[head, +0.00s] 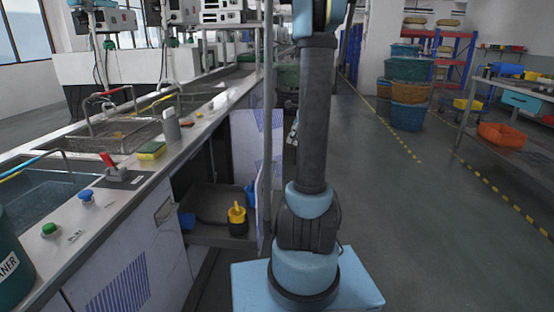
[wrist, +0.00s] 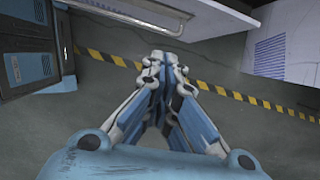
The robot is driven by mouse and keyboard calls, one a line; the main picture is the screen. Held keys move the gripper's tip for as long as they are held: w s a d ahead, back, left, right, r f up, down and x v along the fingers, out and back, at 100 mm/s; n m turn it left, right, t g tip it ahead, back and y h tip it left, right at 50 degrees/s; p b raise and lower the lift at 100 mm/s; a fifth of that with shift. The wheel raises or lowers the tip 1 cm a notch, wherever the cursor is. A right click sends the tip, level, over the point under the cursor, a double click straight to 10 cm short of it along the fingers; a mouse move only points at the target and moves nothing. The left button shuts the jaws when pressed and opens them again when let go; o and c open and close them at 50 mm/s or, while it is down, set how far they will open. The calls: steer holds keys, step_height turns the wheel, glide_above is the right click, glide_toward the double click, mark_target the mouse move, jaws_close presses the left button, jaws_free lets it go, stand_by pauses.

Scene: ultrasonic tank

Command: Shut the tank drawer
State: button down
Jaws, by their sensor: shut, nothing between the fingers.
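The tank drawer (head: 208,240) stands pulled out from under the tank counter in the head view. Its dark tray holds a yellow and black item (head: 237,219) and blue items. A tall pale panel with blue stripes (head: 245,140), seemingly the drawer's front, stands at its right side. In the wrist view a pale panel with a grey bar handle (wrist: 120,16) crosses the top, apart from the fingers. My gripper (wrist: 163,68) is shut and empty above the floor. In the head view my arm hides most of it.
The counter (head: 130,190) runs along the left with sinks, buttons and a sponge (head: 151,150). Stacked bins (head: 408,95) and a bench (head: 515,140) with an orange bin stand right. The floor between is clear.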

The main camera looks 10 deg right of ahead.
mark_target(277, 162)
steer(key=shift+m, duration=0.5)
steer(key=shift+w+a+f, duration=0.65)
steer(key=shift+a+f, duration=0.4)
steer(key=shift+f, duration=0.6)
steer(key=shift+w+a+f, duration=0.65)
steer(key=shift+a+f, duration=0.4)
steer(key=shift+f, duration=0.6)
steer(key=shift+w+a+f, duration=0.65)
steer(key=shift+a+f, duration=0.4)
steer(key=shift+f, duration=0.6)
steer(key=shift+a, duration=0.1)
